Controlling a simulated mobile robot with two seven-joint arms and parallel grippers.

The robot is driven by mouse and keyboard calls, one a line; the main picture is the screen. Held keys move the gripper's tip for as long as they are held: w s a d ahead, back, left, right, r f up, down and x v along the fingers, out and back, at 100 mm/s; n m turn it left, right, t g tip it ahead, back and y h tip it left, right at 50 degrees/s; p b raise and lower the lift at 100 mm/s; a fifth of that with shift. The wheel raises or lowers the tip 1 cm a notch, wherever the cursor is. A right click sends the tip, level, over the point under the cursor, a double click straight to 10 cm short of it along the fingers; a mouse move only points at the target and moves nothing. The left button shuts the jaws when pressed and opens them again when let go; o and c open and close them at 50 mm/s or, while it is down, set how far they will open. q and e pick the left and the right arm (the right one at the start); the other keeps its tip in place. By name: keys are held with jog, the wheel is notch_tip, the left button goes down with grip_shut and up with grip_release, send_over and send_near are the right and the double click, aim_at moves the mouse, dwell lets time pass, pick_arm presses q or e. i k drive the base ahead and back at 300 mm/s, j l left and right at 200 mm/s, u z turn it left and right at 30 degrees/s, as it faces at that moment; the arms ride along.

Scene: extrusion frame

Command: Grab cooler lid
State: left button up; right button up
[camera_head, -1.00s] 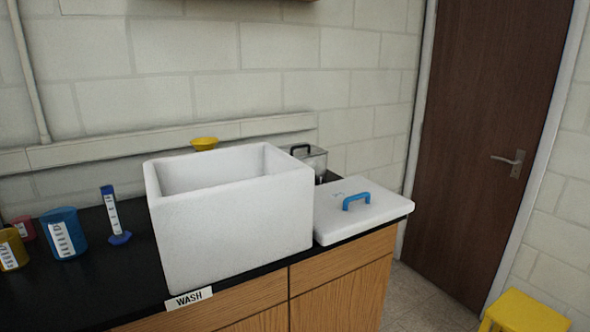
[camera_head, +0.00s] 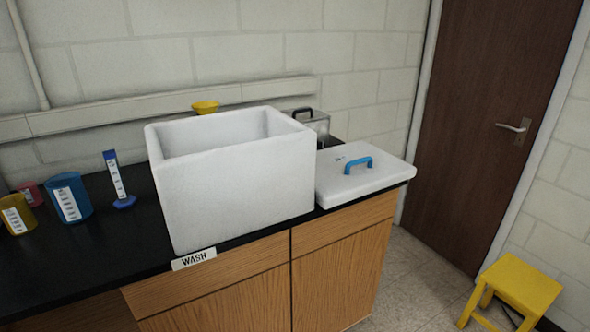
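The white cooler lid (camera_head: 384,178) lies flat at the right end of the black counter, beside the cooler. A blue handle (camera_head: 358,164) stands up on its top face. The white open cooler box (camera_head: 240,185) stands on the counter just left of the lid, its top uncovered. Neither of my grippers shows in the head view.
A metal container with a dark handle (camera_head: 318,125) stands behind the lid. A yellow bowl (camera_head: 205,107), a blue-based cylinder (camera_head: 117,180) and coloured beakers (camera_head: 68,197) are further left. A yellow stool (camera_head: 520,285) stands on the floor at right, near a brown door (camera_head: 480,120).

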aim_at(345, 172)
jog(key=i+l, duration=0.2)
jog(key=l, duration=0.2)
jog(key=i+l+u, duration=0.15)
jog(key=l, duration=0.3)
jog(key=i+l, duration=0.15)
jog(key=l, duration=0.3)
jog(key=i+l+u, duration=0.15)
jog(key=l, duration=0.25)
jog(key=i+l, duration=0.15)
jog(key=l, duration=0.3)
jog(key=i+l+u, duration=0.15)
jog(key=l, duration=0.35)
jog(key=i+l, duration=0.1)
jog(key=l, duration=0.35)
jog(key=i+l+u, duration=0.15)
jog(key=l, duration=0.3)
